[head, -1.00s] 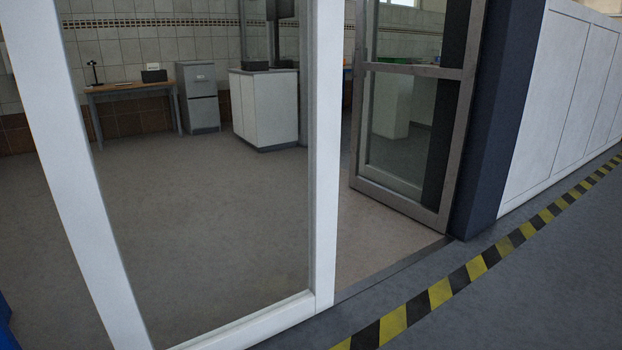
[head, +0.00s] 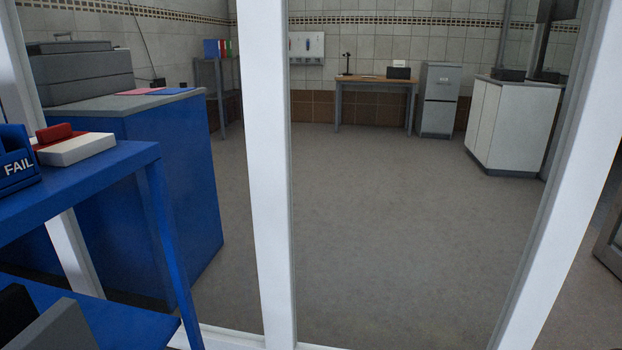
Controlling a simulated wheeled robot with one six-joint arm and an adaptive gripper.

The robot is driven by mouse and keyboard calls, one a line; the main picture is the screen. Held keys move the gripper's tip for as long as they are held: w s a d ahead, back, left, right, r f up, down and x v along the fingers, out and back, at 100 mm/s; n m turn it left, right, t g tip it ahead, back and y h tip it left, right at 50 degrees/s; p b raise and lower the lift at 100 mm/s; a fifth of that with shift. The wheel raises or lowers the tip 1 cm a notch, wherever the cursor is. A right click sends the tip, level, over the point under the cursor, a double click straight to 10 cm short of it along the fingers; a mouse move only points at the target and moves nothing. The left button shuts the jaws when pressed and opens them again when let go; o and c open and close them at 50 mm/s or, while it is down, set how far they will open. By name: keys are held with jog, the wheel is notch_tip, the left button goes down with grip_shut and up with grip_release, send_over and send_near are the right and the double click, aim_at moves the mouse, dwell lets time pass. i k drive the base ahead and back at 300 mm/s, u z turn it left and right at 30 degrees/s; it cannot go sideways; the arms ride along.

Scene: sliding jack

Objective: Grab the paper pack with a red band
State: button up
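A white, flat block with a red band (head: 80,149), which looks like the paper pack, lies on the blue table (head: 120,166) at the left of the head view. A smaller red piece shows at its back left, and I cannot tell whether it is part of the pack. A blue bin marked FAIL (head: 18,160) stands just left of the pack, cut off by the picture's edge. My gripper is not in view.
White frame posts (head: 266,150) of a glazed partition stand ahead. Behind them are a blue cabinet (head: 180,190) with a grey machine (head: 80,75), a wooden desk (head: 375,82) and a white cabinet (head: 512,125). The floor between is clear. Grey and black shapes fill the bottom left.

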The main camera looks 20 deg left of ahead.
aim_at(57, 145)
jog(key=u, duration=0.95)
jog(key=i, duration=1)
jog(key=u, duration=0.65)
